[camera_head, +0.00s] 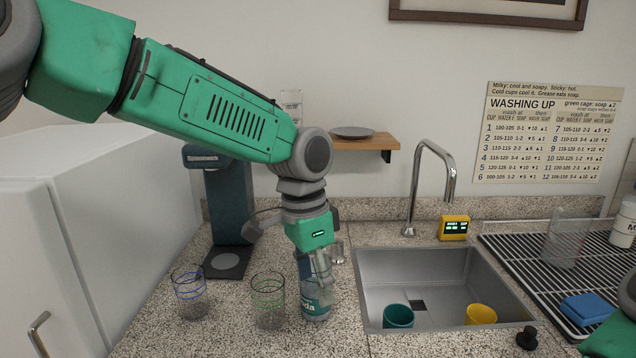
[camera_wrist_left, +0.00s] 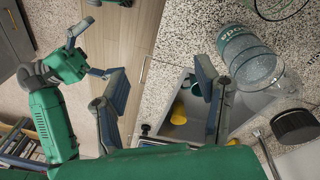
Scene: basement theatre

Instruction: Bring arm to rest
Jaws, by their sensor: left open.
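My left arm reaches in from the upper left in the head view. My left gripper (camera_head: 315,268) points down over the counter, just above and partly in front of a clear bottle with a teal label (camera_head: 316,303). In the left wrist view, the left gripper's two fingers (camera_wrist_left: 163,98) stand wide apart with nothing held between them. The bottle (camera_wrist_left: 250,60) lies outside the right-hand finger there. My right gripper (camera_wrist_left: 88,54) shows at the upper left of the wrist view, fingers spread and empty. In the head view only a green piece of my right arm shows at the lower right corner.
Two glasses, blue-ringed (camera_head: 190,295) and green-ringed (camera_head: 268,300), stand left of the bottle. A dark coffee machine (camera_head: 230,205) is behind. The sink (camera_head: 440,265) holds a teal cup (camera_head: 398,316) and a yellow cup (camera_head: 480,314). A drying rack (camera_head: 520,255) is right.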

